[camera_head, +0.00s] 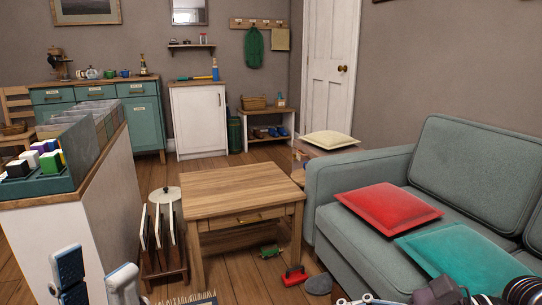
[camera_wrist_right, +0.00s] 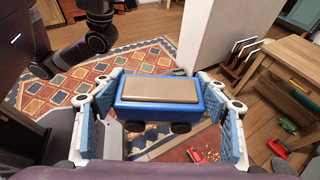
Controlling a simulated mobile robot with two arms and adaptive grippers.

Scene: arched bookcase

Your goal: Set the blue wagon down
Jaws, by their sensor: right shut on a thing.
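The blue wagon (camera_wrist_right: 160,98) with a flat tan top and dark wheels shows in the right wrist view. My right gripper (camera_wrist_right: 162,100) is shut on it, with a blue-padded finger against each end. The wagon is held level above the floor and the patterned rug (camera_wrist_right: 60,92). The wagon does not show in the head view. My left gripper (camera_head: 95,268) is at the bottom left of the head view, with its two fingers apart and nothing seen between them.
A wooden table (camera_head: 245,190) stands mid-room, beside a rack (camera_head: 163,240). A red toy (camera_head: 294,275), a green toy (camera_head: 268,252) and a grey stone-like thing (camera_head: 318,284) lie on the floor. A sofa (camera_head: 340,190) fills the right. Another red toy (camera_wrist_right: 203,155) lies below the wagon.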

